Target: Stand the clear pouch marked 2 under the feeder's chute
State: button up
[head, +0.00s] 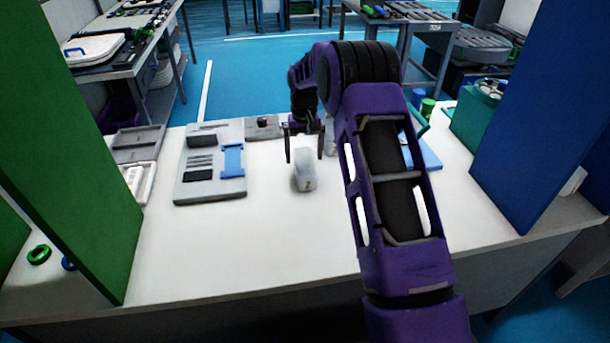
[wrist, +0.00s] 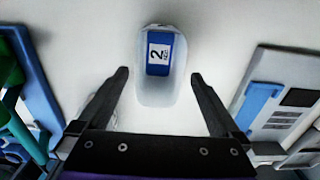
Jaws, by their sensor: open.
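The clear pouch (head: 304,172) stands on the white table in the middle of the head view. In the wrist view the pouch (wrist: 149,92) shows a blue panel with a white label reading 2. My gripper (head: 305,146) is open and empty, just behind the pouch in the head view. In the wrist view the two fingertips (wrist: 159,75) lie to either side of the pouch, with gaps on both sides; I cannot tell their height against it. I cannot make out the feeder's chute for certain; my arm covers part of the table's right side.
A grey board (head: 210,188) with a blue bracket (head: 232,160) lies left of the pouch. A blue plate (head: 427,157) and a teal box (head: 477,118) are at the right. Green (head: 75,150) and blue (head: 545,100) panels flank the table. The front middle is clear.

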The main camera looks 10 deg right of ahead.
aim_at(305, 165)
notch_tip(305, 165, down, 5)
jog(key=shift+s+d+f, duration=0.1)
jog(key=shift+s, duration=0.05)
jog(key=c, duration=1.4)
notch_tip(305, 165, up, 10)
jog(key=shift+f, duration=0.1)
jog(key=shift+c, duration=0.2)
jog(key=s+f, duration=0.2)
jog(key=s, duration=0.8)
jog(key=s+f, duration=0.3)
jog(key=s, duration=0.8)
